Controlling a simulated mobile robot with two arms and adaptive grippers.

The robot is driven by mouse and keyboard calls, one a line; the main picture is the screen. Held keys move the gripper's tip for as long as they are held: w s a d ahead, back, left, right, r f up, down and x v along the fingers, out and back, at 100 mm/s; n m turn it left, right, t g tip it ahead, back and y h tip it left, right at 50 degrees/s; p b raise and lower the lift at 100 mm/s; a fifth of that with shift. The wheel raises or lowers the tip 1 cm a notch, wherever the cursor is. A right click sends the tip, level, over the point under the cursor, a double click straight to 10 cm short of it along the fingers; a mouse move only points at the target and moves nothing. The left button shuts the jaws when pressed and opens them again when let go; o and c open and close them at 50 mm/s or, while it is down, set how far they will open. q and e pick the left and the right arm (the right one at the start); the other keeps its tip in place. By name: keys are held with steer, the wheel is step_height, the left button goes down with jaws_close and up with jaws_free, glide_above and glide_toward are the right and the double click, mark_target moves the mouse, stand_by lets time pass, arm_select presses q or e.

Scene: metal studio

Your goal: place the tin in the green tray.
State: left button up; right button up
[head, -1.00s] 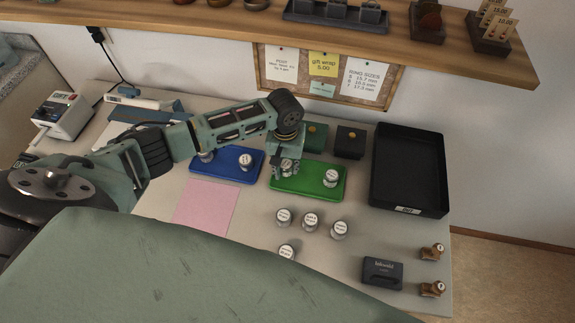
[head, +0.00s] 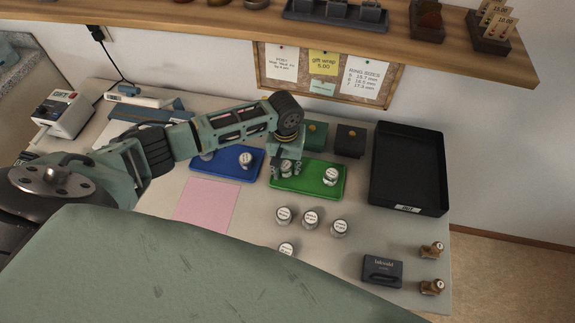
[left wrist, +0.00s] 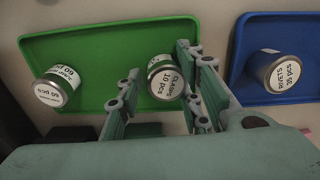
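The green tray (head: 315,180) lies on the bench; it also shows in the left wrist view (left wrist: 95,42). My left gripper (head: 285,172) points down over its left part. In the left wrist view the fingers (left wrist: 160,92) stand apart on both sides of a tin labelled CLASPS 10 pcs (left wrist: 165,79), with a gap visible on the left side. This tin is upright in the tray and partly hidden by the fingers in the head view. A second tin (head: 331,176), labelled 60 pcs in the left wrist view (left wrist: 56,87), stands at the tray's other end. My right gripper is not in view.
A blue tray (head: 225,170) with tins, one labelled RIVETS (left wrist: 280,71), lies to the left. Several tins (head: 310,219) stand in front. A black tray (head: 408,165) is at right, dark boxes (head: 350,141) behind. A pink sheet (head: 207,204) lies flat. A shelf (head: 225,20) hangs above.

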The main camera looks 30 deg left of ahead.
mark_target(286, 166)
arm_select(q)
step_height(286, 166, up, 12)
steer(key=b, duration=0.1)
steer(key=shift+a+b, duration=0.15)
steer(key=shift+b, duration=0.25)
steer(key=shift+s+f, duration=0.15)
steer(key=shift+s, duration=0.05)
